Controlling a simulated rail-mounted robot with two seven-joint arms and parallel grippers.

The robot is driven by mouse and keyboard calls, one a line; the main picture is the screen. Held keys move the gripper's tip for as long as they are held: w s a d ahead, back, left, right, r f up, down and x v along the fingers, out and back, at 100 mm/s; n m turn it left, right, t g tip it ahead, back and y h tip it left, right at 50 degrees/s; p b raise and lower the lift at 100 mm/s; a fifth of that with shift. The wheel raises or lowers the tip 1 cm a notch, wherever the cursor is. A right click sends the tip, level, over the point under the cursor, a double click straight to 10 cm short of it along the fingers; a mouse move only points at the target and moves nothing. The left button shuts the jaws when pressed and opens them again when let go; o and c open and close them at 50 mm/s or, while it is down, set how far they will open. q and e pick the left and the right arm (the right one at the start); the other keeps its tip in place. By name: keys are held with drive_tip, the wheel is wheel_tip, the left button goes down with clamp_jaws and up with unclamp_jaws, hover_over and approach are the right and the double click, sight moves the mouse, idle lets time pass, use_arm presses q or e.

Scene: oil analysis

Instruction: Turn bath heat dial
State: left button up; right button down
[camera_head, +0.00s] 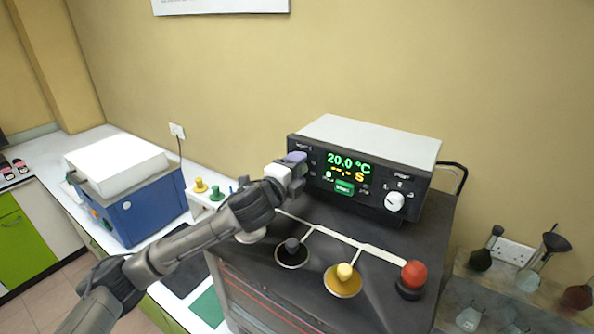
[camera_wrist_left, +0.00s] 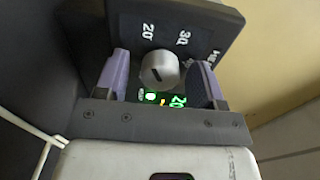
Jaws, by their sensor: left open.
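The bath control unit (camera_head: 375,145) is a dark box with a pale top. Its lit display (camera_head: 347,170) reads 20.0 °C in green. The heat dial (camera_wrist_left: 160,70) is a round silver knob with a dark pointer line, with 20 and 30 marked around it in the left wrist view. In the head view it is hidden behind my left gripper (camera_head: 298,162), at the panel's left end. The gripper is open, with its purple fingers (camera_wrist_left: 116,74) on either side of the dial. Contact with the dial is not clear.
A second, white knob (camera_head: 395,201) is at the panel's right end. The dark bath top in front carries black, yellow (camera_head: 344,272) and red (camera_head: 414,274) capped fittings. A blue device (camera_head: 140,205) stands at left, and glass flasks (camera_head: 469,317) are at lower right.

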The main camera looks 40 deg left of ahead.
use_arm(q)
drive_tip(key=c, duration=0.9)
drive_tip(key=shift+r+m+p, duration=0.2)
drive_tip(key=shift+m+p, duration=0.4)
drive_tip(key=shift+p, duration=0.3)
drive_tip(key=m+p, duration=1.2)
drive_tip(key=p, duration=0.1)
drive_tip(key=shift+r, duration=0.1)
drive_tip(key=m+p, duration=0.2)
drive_tip(key=m, duration=0.1)
drive_tip(key=shift+m+p, duration=0.5)
drive_tip(key=shift+m, duration=0.5)
drive_tip(key=m, duration=0.2)
drive_tip(key=shift+f+m, duration=0.25)
drive_tip(key=shift+m, duration=1.45)
